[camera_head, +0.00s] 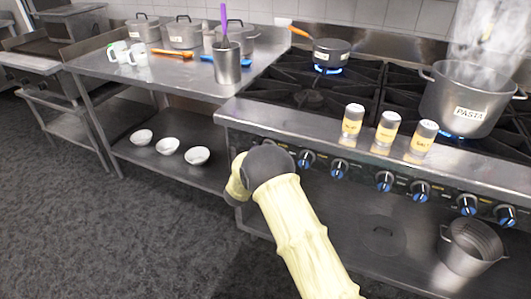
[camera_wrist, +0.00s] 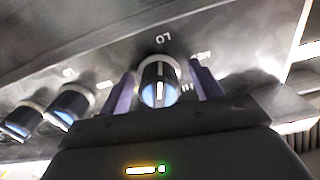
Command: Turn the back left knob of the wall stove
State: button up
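The stove's front panel carries a row of black and blue knobs (camera_head: 305,158). In the wrist view, one knob (camera_wrist: 158,90) with a white pointer line sits between the two purple fingers of my gripper (camera_wrist: 165,82). The fingers are open, one on each side of it, with a visible gap on both sides. The panel lettering appears upside down there. Two more knobs (camera_wrist: 70,103) show to the left. In the head view, my arm's dark end covers the panel's left end, hiding the fingers and the knob between them.
A small pan (camera_head: 331,54) and a steaming PASTA pot (camera_head: 466,100) sit over blue flames on the stove. Three shakers (camera_head: 387,130) stand on its front ledge. A steel table (camera_head: 160,72) at left holds pots, mugs and utensils. The floor at left is clear.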

jog(key=shift+d+r, duration=0.1)
jog(key=v, duration=1.7)
jog(key=shift+s+p, duration=0.15)
jog(key=shift+p, duration=0.15)
jog(key=shift+r, duration=0.1)
